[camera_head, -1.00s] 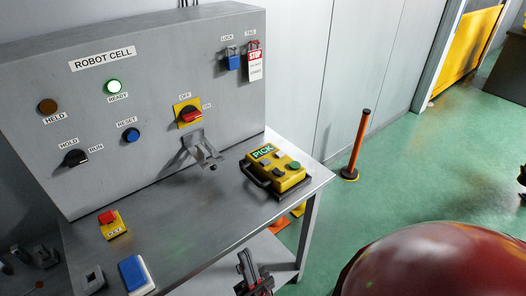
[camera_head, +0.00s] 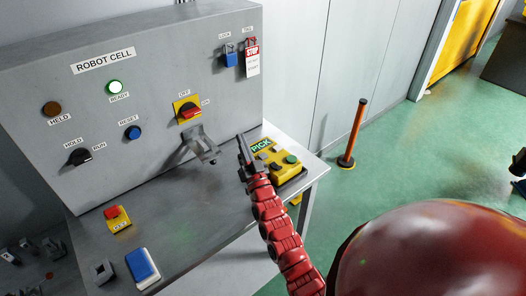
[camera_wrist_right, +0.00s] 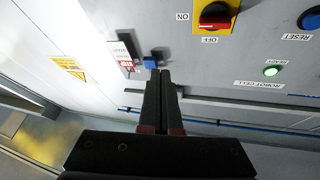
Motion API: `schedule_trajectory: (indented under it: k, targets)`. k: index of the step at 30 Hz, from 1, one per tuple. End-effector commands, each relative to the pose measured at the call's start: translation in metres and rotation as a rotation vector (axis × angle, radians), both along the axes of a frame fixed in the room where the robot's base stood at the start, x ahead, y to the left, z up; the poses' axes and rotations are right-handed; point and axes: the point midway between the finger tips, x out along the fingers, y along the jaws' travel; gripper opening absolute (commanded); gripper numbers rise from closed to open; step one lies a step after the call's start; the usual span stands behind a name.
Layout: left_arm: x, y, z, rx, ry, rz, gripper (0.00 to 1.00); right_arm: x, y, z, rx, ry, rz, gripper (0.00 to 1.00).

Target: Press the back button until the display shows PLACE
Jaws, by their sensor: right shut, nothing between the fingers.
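A yellow pendant (camera_head: 285,172) with a green button and darker buttons lies on the metal bench at its right end. Its display (camera_head: 261,144) reads PICK. Which button is the back one I cannot tell, and the pendant's left side is partly hidden by my right gripper. My right gripper (camera_head: 242,145) is shut and empty, over the pendant's left edge in the head view; whether it touches it I cannot tell. In the right wrist view the shut fingers (camera_wrist_right: 161,80) point toward the panel, and the pendant is not seen there. My left gripper is not in view.
The ROBOT CELL panel (camera_head: 150,85) stands behind the bench (camera_head: 190,230). A grey bracket (camera_head: 199,143) juts out left of the pendant. A blue padlock (camera_head: 230,54) and tag (camera_head: 252,62) hang above. An orange post (camera_head: 354,135) stands on the floor at right.

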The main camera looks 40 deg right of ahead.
Motion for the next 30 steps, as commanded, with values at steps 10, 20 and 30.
schedule_trajectory:
  k: [10,20,30]
  targets:
    - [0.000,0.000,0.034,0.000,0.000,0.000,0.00,0.065,-0.074,-0.006,0.268,0.507,0.064,0.00]
    - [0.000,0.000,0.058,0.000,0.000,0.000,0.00,0.039,-0.091,0.006,0.485,0.955,0.176,0.00]
    - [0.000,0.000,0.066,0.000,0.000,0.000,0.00,0.003,-0.086,0.018,0.559,1.163,0.237,0.00]
